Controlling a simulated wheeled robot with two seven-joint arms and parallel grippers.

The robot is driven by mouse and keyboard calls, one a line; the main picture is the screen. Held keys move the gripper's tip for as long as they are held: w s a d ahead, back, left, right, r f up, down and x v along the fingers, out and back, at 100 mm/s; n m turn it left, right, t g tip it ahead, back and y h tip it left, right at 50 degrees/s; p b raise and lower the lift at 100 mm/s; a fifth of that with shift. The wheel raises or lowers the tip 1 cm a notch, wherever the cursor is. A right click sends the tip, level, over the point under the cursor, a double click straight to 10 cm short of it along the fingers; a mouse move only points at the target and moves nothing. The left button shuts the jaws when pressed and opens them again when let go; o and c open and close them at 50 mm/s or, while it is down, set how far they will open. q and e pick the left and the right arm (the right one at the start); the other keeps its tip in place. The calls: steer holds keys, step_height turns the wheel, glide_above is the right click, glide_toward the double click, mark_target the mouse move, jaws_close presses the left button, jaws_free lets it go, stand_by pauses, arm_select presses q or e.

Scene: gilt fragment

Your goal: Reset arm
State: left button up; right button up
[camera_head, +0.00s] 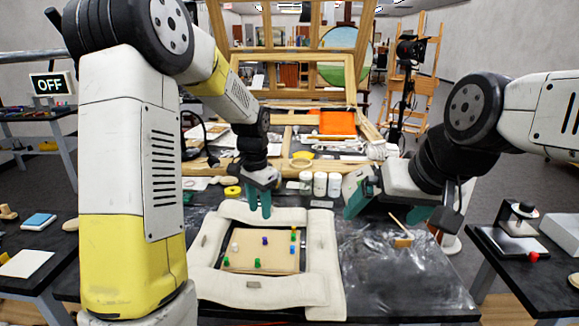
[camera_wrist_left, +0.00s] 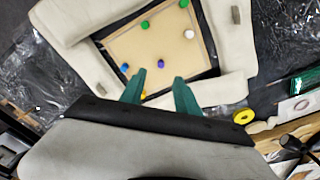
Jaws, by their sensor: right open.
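My left gripper (camera_head: 260,208) points down above the far side of a padded white frame (camera_head: 213,286). Its two green fingers are apart and empty, as the left wrist view (camera_wrist_left: 158,78) also shows. My right gripper (camera_head: 387,210) is at the right, above the dark table (camera_head: 385,285). Its green fingers are wide apart with nothing between them. Inside the padded frame lies a tan board (camera_head: 246,250), which also shows in the left wrist view (camera_wrist_left: 158,38). Several small coloured pegs or knobs sit on the board.
A brush-like tool (camera_head: 402,240) lies on the table right of the padded frame. White jars (camera_head: 320,184) and a yellow ring (camera_head: 232,191) stand behind it. An easel-like wooden frame (camera_head: 295,75) rises at the back. A side table with a device (camera_head: 517,232) is at right.

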arm_select(q)
steer(key=s+a+r+n+t+h, duration=0.1)
steer(key=s+r+n+t, duration=0.1)
steer(key=s+r, duration=0.5)
steer(key=s+a+r+n+t, duration=0.1)
steer(key=s+r+n+t, duration=0.2)
steer(key=s, duration=1.3)
step_height(320, 180, up, 5)
steer(key=shift+a+f+n+h, duration=0.1)
steer(key=shift+a+n+h, duration=0.25)
steer(key=shift+n, duration=0.85)
